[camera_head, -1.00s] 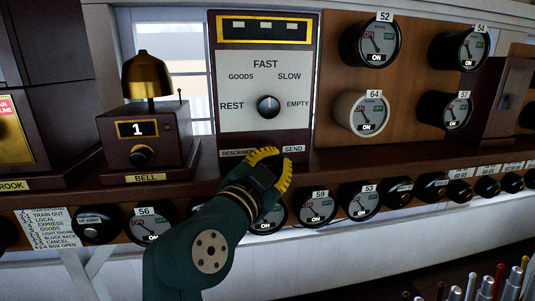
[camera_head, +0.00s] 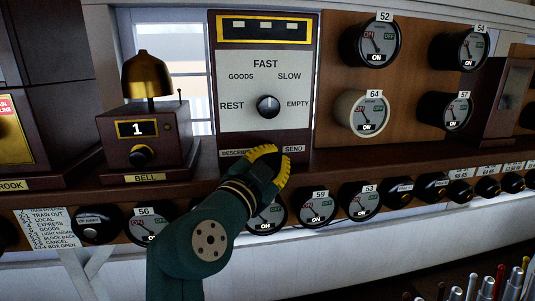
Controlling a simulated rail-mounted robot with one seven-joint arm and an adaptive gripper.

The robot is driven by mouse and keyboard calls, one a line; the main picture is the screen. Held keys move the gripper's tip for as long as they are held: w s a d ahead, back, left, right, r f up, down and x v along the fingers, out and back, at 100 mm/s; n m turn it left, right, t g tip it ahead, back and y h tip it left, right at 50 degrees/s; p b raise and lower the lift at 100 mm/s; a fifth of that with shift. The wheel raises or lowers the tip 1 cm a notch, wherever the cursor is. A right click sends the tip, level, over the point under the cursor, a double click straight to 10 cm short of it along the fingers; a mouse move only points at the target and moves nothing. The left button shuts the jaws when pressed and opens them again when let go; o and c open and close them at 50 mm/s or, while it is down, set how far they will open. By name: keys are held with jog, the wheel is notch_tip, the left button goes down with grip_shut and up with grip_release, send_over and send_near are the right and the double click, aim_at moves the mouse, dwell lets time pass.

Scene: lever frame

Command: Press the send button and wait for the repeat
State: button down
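The train describer (camera_head: 265,90) is a dark wooden box with a pale dial face in the middle of the view. Its round black knob (camera_head: 268,106) points up toward FAST. The SEND label (camera_head: 294,149) is at the lower right of the box, just above and right of my gripper. My gripper (camera_head: 276,157), with yellow ribbed fingers, is in front of the box's lower edge. A gap shows between its fingertips, and nothing is seen in it. The send button itself is not visible, perhaps hidden behind the fingers; I cannot tell if they touch it.
A brass bell (camera_head: 147,76) on a box marked 1 stands to the left. Round dials, including dial 64 (camera_head: 364,113), fill the panel on the right. More dials line the shelf front below. Lever tops (camera_head: 500,282) stand at the lower right.

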jog(key=shift+w, duration=0.2)
dwell(0.5)
jog(key=shift+s+d+b, duration=0.1)
jog(key=shift+s+b, duration=0.35)
jog(key=shift+s, duration=0.4)
jog(key=shift+s+d+b, duration=0.2)
jog(key=shift+s+b, duration=0.1)
jog(key=shift+s, duration=0.5)
jog(key=shift+s+d+b, duration=0.15)
jog(key=shift+s+b, duration=0.2)
jog(key=shift+s, duration=0.5)
jog(key=shift+s+d+b, duration=0.2)
jog(key=shift+s+b, duration=0.1)
jog(key=shift+s, duration=0.5)
